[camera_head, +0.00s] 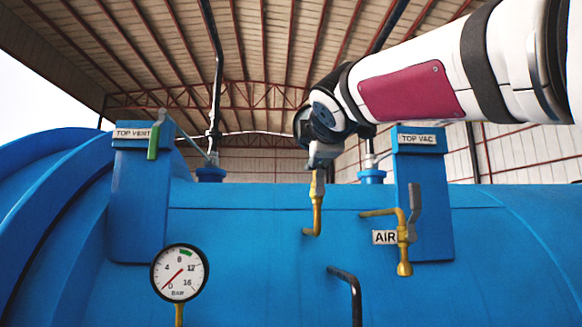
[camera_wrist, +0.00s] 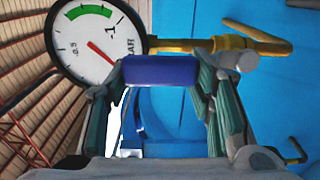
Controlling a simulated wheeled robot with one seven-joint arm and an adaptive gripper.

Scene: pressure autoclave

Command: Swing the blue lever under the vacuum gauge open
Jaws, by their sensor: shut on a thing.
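The vacuum gauge (camera_wrist: 98,42), a white dial with a green band and red needle, fills the upper left of the wrist view. The blue lever (camera_wrist: 160,70) lies just below it, across the gap between my fingers. My gripper (camera_wrist: 160,82) is shut on the lever, one finger at each end of the visible blue part. A brass valve and pipe (camera_wrist: 230,50) run right from there. In the head view my gripper (camera_head: 320,160) is above a brass pipe (camera_head: 316,205); the lever and vacuum gauge cannot be made out there.
The blue autoclave shell (camera_head: 270,270) lies behind and below. A pressure gauge (camera_head: 180,272) stands at lower left. The TOP VENT post (camera_head: 138,200) has a green lever. The TOP VAC post (camera_head: 420,170) and AIR valve (camera_head: 404,232) stand close right of my gripper. A dark bent pipe (camera_head: 350,285) rises below.

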